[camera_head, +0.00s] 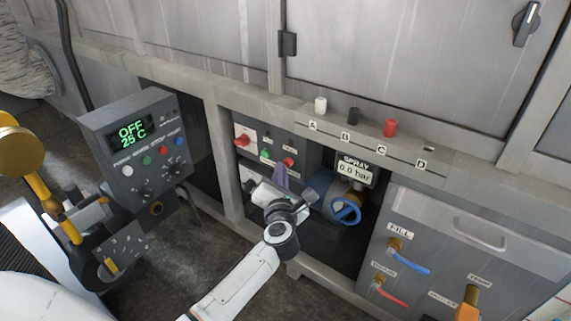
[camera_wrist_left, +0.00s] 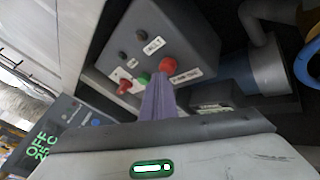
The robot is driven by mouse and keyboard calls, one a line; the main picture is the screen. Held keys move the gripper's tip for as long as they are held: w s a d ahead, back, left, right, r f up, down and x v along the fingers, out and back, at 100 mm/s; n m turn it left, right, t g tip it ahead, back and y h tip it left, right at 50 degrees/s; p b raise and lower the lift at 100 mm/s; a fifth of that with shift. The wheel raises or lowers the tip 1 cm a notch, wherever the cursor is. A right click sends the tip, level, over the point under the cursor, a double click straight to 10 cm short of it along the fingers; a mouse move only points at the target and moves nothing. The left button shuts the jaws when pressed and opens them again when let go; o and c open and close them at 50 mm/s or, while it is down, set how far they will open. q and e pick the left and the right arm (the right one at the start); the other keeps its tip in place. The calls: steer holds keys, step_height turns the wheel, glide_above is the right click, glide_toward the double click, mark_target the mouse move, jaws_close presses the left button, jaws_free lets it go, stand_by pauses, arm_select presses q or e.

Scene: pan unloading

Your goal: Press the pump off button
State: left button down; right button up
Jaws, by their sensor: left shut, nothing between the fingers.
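The grey pump control box (camera_head: 268,148) sits in the recess under the counter. It carries a green button (camera_head: 266,154) and a red button (camera_head: 289,162), with a red switch (camera_head: 242,141) to the left. The red button also shows in the left wrist view (camera_wrist_left: 168,65), with the green button (camera_wrist_left: 145,77) beside it. Its labels are too small to read surely. My left gripper (camera_head: 281,174) is shut and empty, its purple fingers pointing at the box just below the red button. Whether the tips touch the box I cannot tell. My right gripper is not in view.
A grey control unit (camera_head: 120,120) with an "OFF 25 C" display stands to the left. A spray gauge (camera_head: 354,173) reading 0.0 bar and a blue valve wheel (camera_head: 345,208) are right of the box. The recess frame edges are close around my arm.

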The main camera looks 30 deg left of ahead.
arm_select(q)
steer(key=shift+s+p, duration=0.3)
steer(key=shift+s, duration=0.4)
steer(key=s+p, duration=0.2)
steer(key=s, duration=0.3)
steer(key=shift+a, duration=0.2)
steer(key=shift+r, duration=0.1)
stand_by(0.5)
